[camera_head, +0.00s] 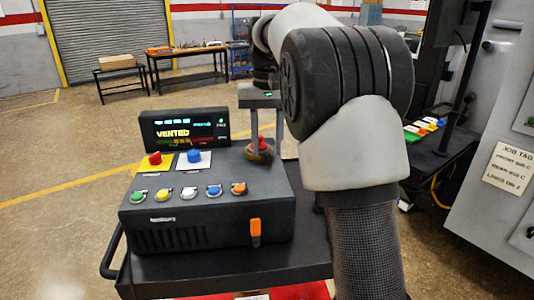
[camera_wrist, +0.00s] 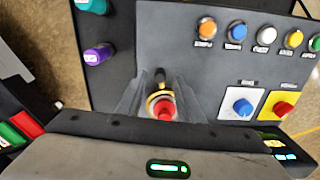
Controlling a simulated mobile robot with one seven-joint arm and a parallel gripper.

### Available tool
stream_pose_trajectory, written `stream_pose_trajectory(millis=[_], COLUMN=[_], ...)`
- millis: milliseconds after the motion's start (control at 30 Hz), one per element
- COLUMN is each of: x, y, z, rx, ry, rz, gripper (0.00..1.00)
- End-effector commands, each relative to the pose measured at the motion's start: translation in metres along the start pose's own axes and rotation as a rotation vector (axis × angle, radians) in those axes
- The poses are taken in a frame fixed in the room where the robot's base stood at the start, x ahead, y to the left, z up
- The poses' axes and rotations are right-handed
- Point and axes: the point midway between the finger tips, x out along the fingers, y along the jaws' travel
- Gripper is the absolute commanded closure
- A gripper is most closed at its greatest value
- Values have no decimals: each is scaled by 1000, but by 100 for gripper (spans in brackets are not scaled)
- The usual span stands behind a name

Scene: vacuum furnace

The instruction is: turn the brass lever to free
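The brass lever (camera_head: 262,155) with a red knob stands at the back right of the dark control box (camera_head: 205,235). In the wrist view, its brass ring and red knob (camera_wrist: 165,110) lie between the two grey fingers of my gripper (camera_wrist: 158,88). The fingers are open, with a gap visible on each side of the lever; I cannot tell whether either touches it. In the head view, my gripper (camera_head: 261,122) points down over the lever, and my arm hides part of the area behind it.
The box's screen (camera_head: 185,130) reads VENTED. A red button (camera_head: 155,158), a blue knob (camera_head: 194,156) and a row of coloured buttons (camera_head: 188,192) are left of the lever. An orange switch (camera_head: 255,230) is on the front.

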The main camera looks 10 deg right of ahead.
Motion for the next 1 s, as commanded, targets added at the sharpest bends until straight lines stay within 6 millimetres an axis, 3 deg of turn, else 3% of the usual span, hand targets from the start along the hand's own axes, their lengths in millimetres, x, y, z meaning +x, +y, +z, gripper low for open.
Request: stream_pose_trajectory(millis=[133,467,667,1000], x=[13,16,16,16], y=[0,0,0,0], z=[0,0,0,0], rx=[0,0,0,-8], ry=[0,1,1,0], rz=[0,0,0,0], gripper=[66,66,98,100])
